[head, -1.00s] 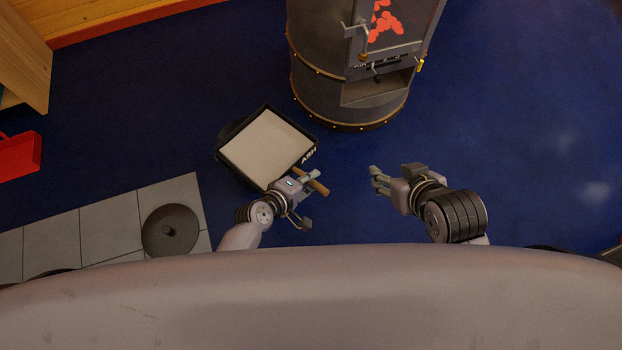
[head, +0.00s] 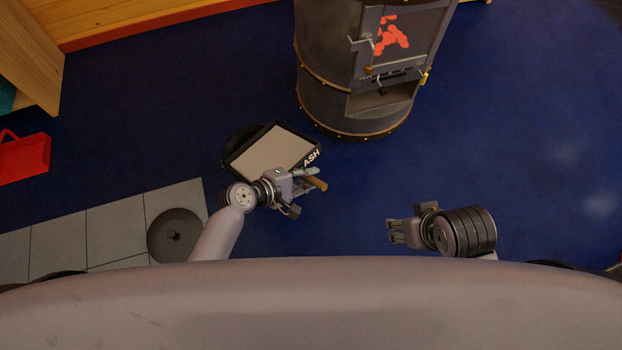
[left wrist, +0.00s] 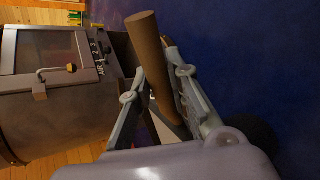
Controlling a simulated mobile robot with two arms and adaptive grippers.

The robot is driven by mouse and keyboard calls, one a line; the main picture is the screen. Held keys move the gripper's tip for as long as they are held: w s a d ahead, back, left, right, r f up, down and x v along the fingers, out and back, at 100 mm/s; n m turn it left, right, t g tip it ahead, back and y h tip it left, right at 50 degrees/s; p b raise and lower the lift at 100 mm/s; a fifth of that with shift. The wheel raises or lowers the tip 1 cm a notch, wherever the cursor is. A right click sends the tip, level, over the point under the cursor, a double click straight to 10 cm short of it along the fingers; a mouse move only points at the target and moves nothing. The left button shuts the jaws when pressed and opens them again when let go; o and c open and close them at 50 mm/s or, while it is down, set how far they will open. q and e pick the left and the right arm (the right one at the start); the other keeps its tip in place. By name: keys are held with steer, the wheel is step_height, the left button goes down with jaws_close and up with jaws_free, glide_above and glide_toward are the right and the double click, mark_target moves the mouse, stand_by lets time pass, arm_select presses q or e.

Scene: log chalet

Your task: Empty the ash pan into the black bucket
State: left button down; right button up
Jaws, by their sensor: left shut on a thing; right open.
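The ash pan (head: 270,149), dark-rimmed with pale grey contents and "ASH" on its front, is in the middle of the head view. My left gripper (head: 312,179) is shut on its wooden handle, which also shows between the fingers in the left wrist view (left wrist: 165,70). A dark rounded shape, apparently the black bucket (head: 236,139), shows past the pan's upper-left edge. The pan hides most of it, so I cannot tell whether they touch. My right gripper (head: 392,230) is open and empty, to the right of the pan.
The stove (head: 322,80) with its glowing window stands behind the pan. A dark round lid (head: 174,236) lies on grey tiles (head: 115,230) at lower left. A red container (head: 25,158) is at far left. Blue floor on the right is clear.

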arm_select(q)
steer(key=shift+n+g+h, duration=0.4)
steer(key=shift+n+h, duration=0.3)
steer(key=w+r, duration=0.1)
steer(key=a+r, duration=0.1)
steer(key=r, duration=0.1)
steer(key=w+a+r+p, duration=0.1)
steer(key=r, duration=0.1)
steer(key=shift+w+a, duration=0.2)
steer(key=shift+w, duration=0.1)
steer(key=w+a+r+n+g+h, duration=0.2)
steer(key=w+a+r+n+h, duration=0.2)
steer(key=w+a+r, duration=0.5)
steer(key=shift+w+a+r, duration=0.25)
steer(key=shift+r, duration=0.7)
stand_by(1.7)
